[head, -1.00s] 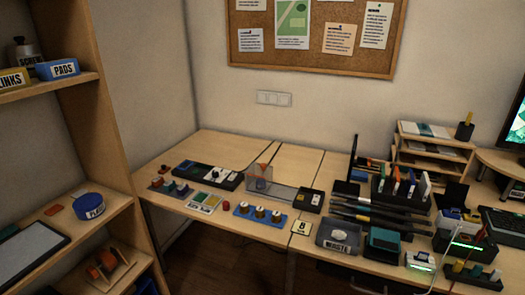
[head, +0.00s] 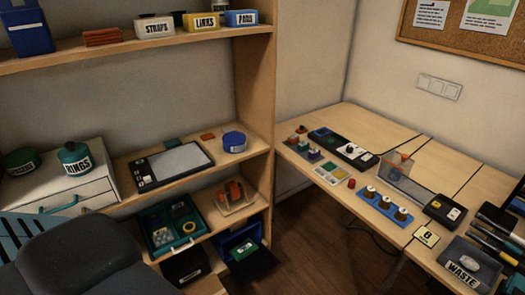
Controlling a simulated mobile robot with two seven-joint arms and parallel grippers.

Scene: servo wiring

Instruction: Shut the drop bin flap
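A blue bin (head: 238,238) sits on the lowest visible shelf, at the bottom middle of the head view. A dark flap (head: 254,264) sticks out at its front, tilted outward and down, so the bin looks open. A small green and white label shows near the flap's upper edge. The bin's inside is dark, and its lower part is hidden behind the flap. Neither of my grippers is in view.
A teal tray (head: 163,258) and an orange item in a wooden holder (head: 234,196) are on the shelf above and beside the bin. A dark rounded shape (head: 75,255) fills the lower left. Bare floor (head: 310,235) lies between shelf and desk.

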